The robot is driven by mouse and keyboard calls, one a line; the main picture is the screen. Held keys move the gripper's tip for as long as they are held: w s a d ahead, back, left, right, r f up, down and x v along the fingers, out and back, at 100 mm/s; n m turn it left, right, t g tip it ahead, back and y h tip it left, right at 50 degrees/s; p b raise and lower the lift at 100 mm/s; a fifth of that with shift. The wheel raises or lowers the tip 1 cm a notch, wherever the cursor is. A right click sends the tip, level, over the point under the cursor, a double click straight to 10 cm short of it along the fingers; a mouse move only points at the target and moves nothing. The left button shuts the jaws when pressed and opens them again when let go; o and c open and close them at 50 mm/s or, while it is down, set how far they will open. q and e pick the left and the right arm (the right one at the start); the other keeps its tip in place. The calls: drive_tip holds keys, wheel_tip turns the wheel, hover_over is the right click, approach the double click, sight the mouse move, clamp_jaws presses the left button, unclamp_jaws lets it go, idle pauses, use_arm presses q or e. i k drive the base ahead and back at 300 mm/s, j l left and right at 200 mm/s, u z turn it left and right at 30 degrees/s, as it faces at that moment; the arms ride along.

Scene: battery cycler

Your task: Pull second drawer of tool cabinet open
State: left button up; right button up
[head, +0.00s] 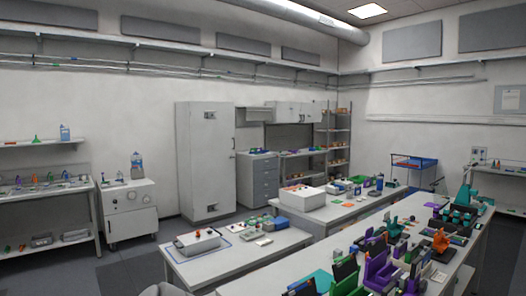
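A grey tool cabinet (258,180) with several stacked drawers stands against the back wall, right of a tall light-grey locker. Its drawers look shut, with no front visibly sticking out. The second drawer from the top (265,174) is small in the picture and its handle is hard to make out. Small items lie on top of the cabinet. Neither of my grippers shows in the head view.
The tall locker (205,162) stands beside the cabinet. A table with a white box (302,197), a front table (210,265) with a tray, and a long cluttered bench (390,262) stand between me and the cabinet. Dark floor (135,262) is open at the left.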

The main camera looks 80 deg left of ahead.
sight(264, 176)
drive_tip(key=j+u, duration=0.1)
drive_tip(key=u, duration=0.4)
drive_tip(key=j+u, duration=0.1)
drive_tip(key=u, duration=0.4)
drive_tip(key=j+u, duration=0.15)
drive_tip(key=u, duration=0.35)
drive_tip(key=i+j+u, duration=0.2)
drive_tip(key=j, duration=0.15)
drive_tip(key=j+u, duration=0.2)
drive_tip(key=j, duration=0.15)
drive_tip(key=i+j+u, duration=0.45)
drive_tip(key=j+u, duration=0.25)
drive_tip(key=i+j+u, duration=0.35)
drive_tip(key=u, duration=0.15)
drive_tip(key=i+j+u, duration=0.4)
drive_tip(key=i, duration=0.25)
drive_tip(key=i+u, duration=0.35)
drive_tip(key=i, duration=1.9)
drive_tip(key=i+z, duration=0.2)
drive_tip(key=i, duration=0.6)
drive_tip(key=i+j+z, duration=0.15)
drive_tip(key=i, duration=0.6)
drive_tip(key=i+l+z, duration=0.1)
drive_tip(key=i+z, duration=0.7)
drive_tip(key=i+j+z, duration=0.2)
drive_tip(key=i+z, duration=0.2)
drive_tip(key=i+l+z, duration=0.15)
drive_tip(key=i+z, duration=1.05)
drive_tip(key=k+j, duration=0.05)
drive_tip(key=k, duration=0.05)
